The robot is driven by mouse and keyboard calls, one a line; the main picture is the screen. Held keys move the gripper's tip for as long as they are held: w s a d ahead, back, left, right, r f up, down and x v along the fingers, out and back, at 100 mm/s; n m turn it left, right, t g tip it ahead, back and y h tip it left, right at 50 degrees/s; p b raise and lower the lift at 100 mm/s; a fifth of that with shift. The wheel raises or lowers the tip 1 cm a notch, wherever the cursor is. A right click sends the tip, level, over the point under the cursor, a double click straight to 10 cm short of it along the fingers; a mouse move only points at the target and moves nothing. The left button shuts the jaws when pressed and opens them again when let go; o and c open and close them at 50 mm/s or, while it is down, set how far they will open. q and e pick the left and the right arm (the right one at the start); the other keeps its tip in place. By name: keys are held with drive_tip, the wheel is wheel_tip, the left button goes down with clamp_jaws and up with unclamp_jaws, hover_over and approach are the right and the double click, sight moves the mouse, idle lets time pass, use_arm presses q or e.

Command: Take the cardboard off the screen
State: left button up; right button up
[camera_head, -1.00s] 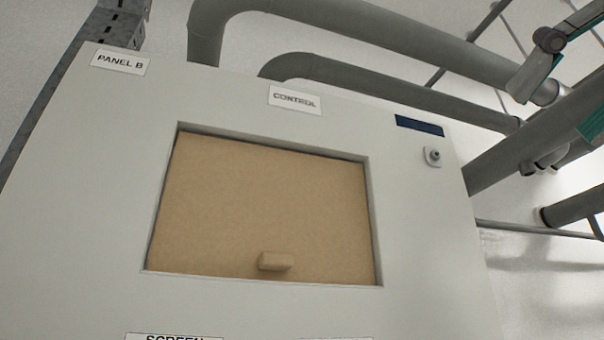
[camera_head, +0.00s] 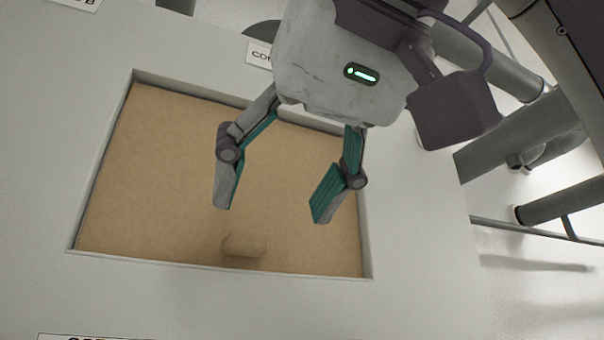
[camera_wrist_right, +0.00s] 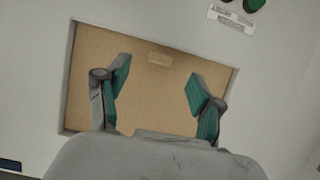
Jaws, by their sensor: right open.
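The cardboard (camera_head: 150,190) is a flat brown sheet filling the recessed rectangular screen opening of the grey panel. A small cardboard tab (camera_head: 243,247) sticks out near its lower edge. In the right wrist view the cardboard (camera_wrist_right: 150,90) also fills the opening, with the tab (camera_wrist_right: 160,59) near the top. My right gripper (camera_head: 270,214) is open and empty in front of the cardboard, with its fingertips above and to the right of the tab in the head view. The screen behind the cardboard is hidden. My left gripper is not in view.
Thick grey pipes (camera_head: 535,130) run at the right and behind the panel.

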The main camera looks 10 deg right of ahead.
sight(251, 234)
drive_tip(key=x, duration=0.4)
drive_tip(key=p+x, duration=0.1)
drive_tip(key=x, duration=0.1)
drive_tip(key=shift+a+r, duration=0.2)
drive_tip(key=shift+a, duration=0.05)
drive_tip(key=shift+w+f, duration=0.25)
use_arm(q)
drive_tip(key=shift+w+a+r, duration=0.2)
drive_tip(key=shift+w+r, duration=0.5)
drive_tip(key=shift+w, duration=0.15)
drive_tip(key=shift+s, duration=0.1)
use_arm(e)
drive_tip(key=shift+w+f, duration=0.1)
drive_tip(key=shift+a, duration=0.1)
drive_tip(key=c, duration=1.3)
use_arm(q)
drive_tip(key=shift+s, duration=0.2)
use_arm(e)
drive_tip(key=shift+o, duration=0.2)
drive_tip(key=shift+r, duration=0.35)
